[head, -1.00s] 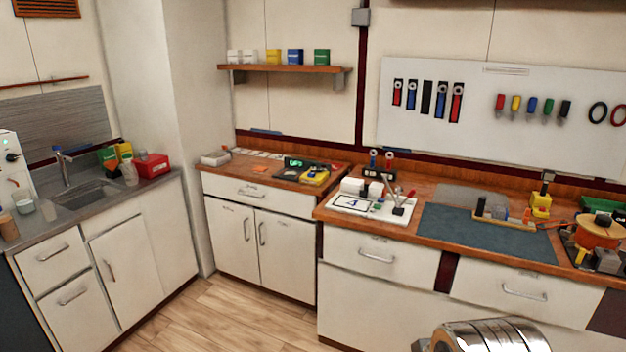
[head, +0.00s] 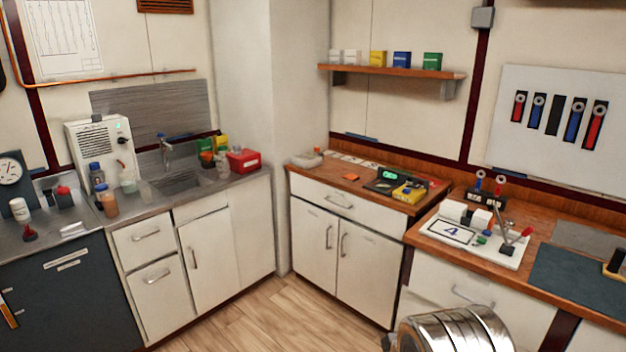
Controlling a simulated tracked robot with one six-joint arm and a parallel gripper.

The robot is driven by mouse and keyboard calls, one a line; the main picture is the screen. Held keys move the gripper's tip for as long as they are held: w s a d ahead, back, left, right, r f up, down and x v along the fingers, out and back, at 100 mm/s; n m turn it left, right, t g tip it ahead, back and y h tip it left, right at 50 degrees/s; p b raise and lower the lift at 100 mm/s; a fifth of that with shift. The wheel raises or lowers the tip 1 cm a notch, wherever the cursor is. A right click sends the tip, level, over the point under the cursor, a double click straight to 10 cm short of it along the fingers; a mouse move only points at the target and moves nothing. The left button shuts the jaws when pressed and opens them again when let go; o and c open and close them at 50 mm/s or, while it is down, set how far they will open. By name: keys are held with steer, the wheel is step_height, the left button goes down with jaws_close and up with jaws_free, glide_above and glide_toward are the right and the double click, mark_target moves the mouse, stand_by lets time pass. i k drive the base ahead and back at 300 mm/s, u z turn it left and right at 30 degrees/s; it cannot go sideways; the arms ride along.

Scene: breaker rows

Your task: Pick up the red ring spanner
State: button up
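Spanner-like tools with pale ring ends hang on the white wall board at the right. One red spanner (head: 519,107) hangs at the left end of the row, and a larger red spanner (head: 595,126) hangs at the right end. Blue spanners (head: 574,120) hang between them, beside one black slot with no tool visible in it. Two smaller ring-ended tools (head: 500,186), one bluish and one reddish, stand upright in a black holder on the bench. Which red one is meant I cannot tell. My gripper is not in view; only a shiny metal part of my arm shows at the bottom.
The wooden bench holds a white board marked 4 (head: 451,231), a dark mat (head: 575,283) and a yellow meter (head: 409,192). A sink counter with a red box (head: 243,160) stands left. The wooden floor (head: 275,318) is clear in the middle.

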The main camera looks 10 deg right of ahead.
mark_target(498, 189)
steer(key=u, duration=0.3)
steer(key=i, duration=2.45)
steer(key=z, duration=0.6)
steer(key=i, duration=0.6)
steer(key=z, duration=0.8)
steer(key=i, duration=0.55)
steer(key=z, duration=0.4)
